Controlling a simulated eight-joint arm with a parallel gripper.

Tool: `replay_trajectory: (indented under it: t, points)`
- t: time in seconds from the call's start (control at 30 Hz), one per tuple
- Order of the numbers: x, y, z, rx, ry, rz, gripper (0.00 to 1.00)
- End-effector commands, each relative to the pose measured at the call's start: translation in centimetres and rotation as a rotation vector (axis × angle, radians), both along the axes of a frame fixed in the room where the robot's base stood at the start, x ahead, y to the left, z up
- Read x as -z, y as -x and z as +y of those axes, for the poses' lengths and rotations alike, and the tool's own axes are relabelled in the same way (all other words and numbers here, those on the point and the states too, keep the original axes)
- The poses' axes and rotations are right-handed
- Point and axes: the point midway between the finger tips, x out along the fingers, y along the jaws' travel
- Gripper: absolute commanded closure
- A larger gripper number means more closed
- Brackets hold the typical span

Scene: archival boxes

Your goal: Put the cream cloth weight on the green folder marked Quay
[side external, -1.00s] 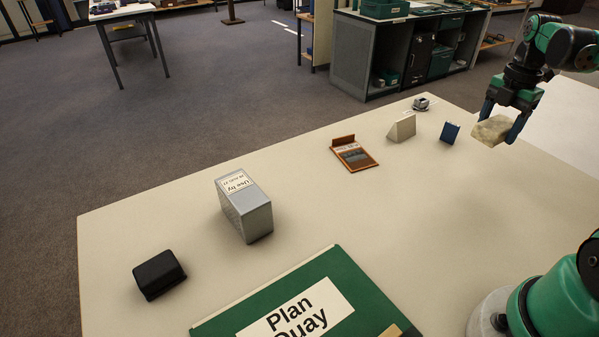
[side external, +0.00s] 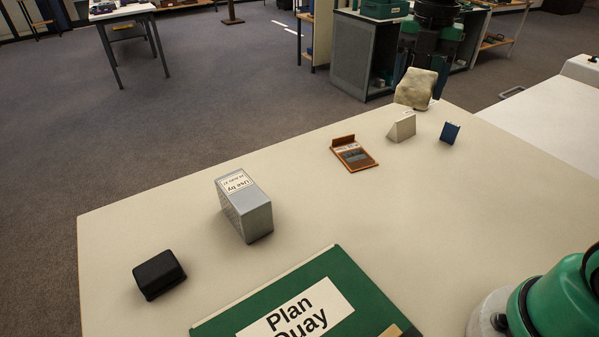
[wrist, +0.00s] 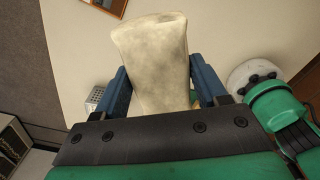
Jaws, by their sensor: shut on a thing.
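The cream cloth weight (side external: 416,88) is held up in my gripper (side external: 420,72) above the far end of the table in the side view. In the wrist view the weight (wrist: 151,62) sits between the two blue fingers of my gripper (wrist: 160,90), which are shut on it. The green folder (side external: 353,284) lies flat at the near edge of the table, with a white label reading "Plan Quay". Its lower part is cut off by the frame. My gripper and the weight are far from the folder, across the table.
A grey box (side external: 245,207) with a "Use by" label and a black block (side external: 159,274) stand left of the folder. A brown tray (side external: 353,154), a beige wedge (side external: 402,128) and a small blue block (side external: 450,132) stand toward the far end. The table's right middle (side external: 470,220) is clear.

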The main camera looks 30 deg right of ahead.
Motion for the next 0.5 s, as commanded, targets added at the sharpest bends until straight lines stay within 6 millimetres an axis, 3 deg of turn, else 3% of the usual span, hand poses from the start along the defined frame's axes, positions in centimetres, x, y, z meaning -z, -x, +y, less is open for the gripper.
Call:
replay_trajectory:
  t: [0.03, 0.1, 0.27, 0.4, 0.5]
  points:
    - [-0.1, -0.2, 2.9, -0.088, 0.0, 0.0, 1.0]
    - [-0.1, 0.0, 6.4, -0.197, 0.0, 0.0, 1.0]
    - [-0.3, 1.8, 14.1, -0.444, 0.0, 0.0, 1.0]
    - [-0.3, 4.8, 20.0, -0.657, 0.0, 0.0, 1.0]
    - [-0.4, 7.4, 23.3, -0.795, 0.0, -0.001, 1.0]
